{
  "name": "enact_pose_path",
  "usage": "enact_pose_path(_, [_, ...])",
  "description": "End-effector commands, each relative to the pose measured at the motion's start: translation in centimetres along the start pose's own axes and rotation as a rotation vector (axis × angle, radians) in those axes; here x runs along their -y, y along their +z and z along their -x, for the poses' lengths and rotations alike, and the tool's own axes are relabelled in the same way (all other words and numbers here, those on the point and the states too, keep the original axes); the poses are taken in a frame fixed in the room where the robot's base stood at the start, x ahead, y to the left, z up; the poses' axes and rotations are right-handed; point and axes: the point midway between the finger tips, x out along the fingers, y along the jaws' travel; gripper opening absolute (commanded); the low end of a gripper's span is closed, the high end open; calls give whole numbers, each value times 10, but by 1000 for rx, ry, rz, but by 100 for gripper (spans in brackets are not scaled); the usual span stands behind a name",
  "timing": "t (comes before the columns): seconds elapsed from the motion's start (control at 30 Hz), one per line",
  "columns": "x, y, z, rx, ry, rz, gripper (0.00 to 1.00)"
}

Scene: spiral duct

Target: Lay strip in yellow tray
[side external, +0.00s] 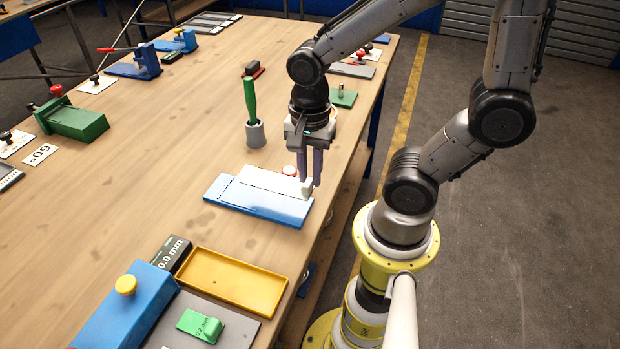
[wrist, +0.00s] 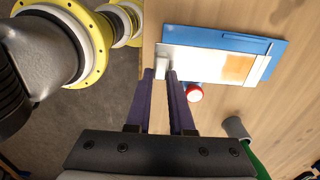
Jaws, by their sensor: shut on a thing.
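A pale, thin strip (side external: 265,180) lies on a blue plate (side external: 262,205) near the table's right edge. It also shows in the wrist view (wrist: 200,58), with an orange patch near its far end. A small white block (side external: 305,188) stands at the strip's near end; it also shows in the wrist view (wrist: 161,66). My gripper (side external: 311,180) points down at that end, its dark fingers (wrist: 162,74) shut on the white block. I cannot tell whether the strip is lifted off the plate. The yellow tray (side external: 283,290) is empty, nearer the side camera.
A red knob (side external: 289,171) is beside the plate, close to my fingers. A green-handled tool (side external: 251,100) stands in a grey cup (side external: 256,134) behind. A blue block with a yellow knob (side external: 126,285) and a black "0.0 mm" block (side external: 171,254) flank the tray. Bare table separates plate and tray.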

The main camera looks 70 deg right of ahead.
Motion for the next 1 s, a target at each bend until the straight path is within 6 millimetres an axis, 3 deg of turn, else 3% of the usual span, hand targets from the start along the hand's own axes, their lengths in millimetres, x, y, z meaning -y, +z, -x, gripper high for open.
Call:
enact_pose_path(0.2, [0, 0, 12, 0, -2, 0, 0])
enact_pose_path(0.57, [0, 0, 12, 0, -1, -10, 0])
enact_pose_path(0.83, [10, 0, 16, 0, -2, -216, 0])
enact_pose_path(1.0, [27, 22, 20, 0, -1, -321, 0])
